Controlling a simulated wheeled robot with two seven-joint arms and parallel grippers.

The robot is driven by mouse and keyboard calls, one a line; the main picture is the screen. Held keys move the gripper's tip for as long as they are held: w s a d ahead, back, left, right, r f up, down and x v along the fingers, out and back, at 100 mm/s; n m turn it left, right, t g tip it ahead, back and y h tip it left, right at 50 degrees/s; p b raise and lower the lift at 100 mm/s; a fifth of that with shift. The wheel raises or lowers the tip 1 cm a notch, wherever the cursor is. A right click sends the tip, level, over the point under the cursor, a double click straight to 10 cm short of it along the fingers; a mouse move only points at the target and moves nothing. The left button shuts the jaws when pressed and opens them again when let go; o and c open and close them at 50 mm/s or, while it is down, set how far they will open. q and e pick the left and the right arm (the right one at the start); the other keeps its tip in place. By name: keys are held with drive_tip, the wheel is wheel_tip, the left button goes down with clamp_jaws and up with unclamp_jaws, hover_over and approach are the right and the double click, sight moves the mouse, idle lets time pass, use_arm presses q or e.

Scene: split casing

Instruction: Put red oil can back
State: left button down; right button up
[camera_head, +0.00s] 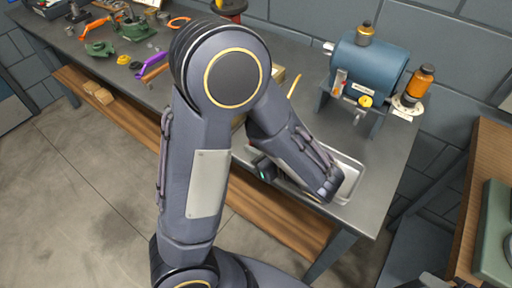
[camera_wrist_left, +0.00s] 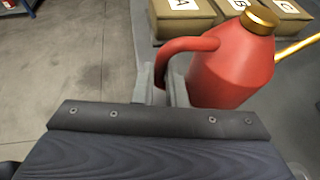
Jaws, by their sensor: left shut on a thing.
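The red oil can (camera_wrist_left: 232,65) has a round brass cap, a brass spout pointing right and a curved red handle. In the left wrist view, my left gripper (camera_wrist_left: 162,86) is shut on that handle, with the can's body just right of the fingers. The can's base is partly hidden by the gripper. In the head view my left arm hides the can's body; a thin brass piece (camera_head: 295,86), seemingly its spout, shows beside the arm. My right gripper is not seen.
Tan boxes labelled A (camera_wrist_left: 183,14), B and C stand behind the can. On the bench, a metal tray (camera_head: 350,186) lies under my forearm. A blue motor-like machine (camera_head: 368,68) and an amber bottle (camera_head: 417,84) stand to the right. Coloured parts lie at the left.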

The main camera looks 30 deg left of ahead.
use_arm(q)
drive_tip(key=shift+f, duration=0.15)
drive_tip(key=c, duration=1.5)
unclamp_jaws()
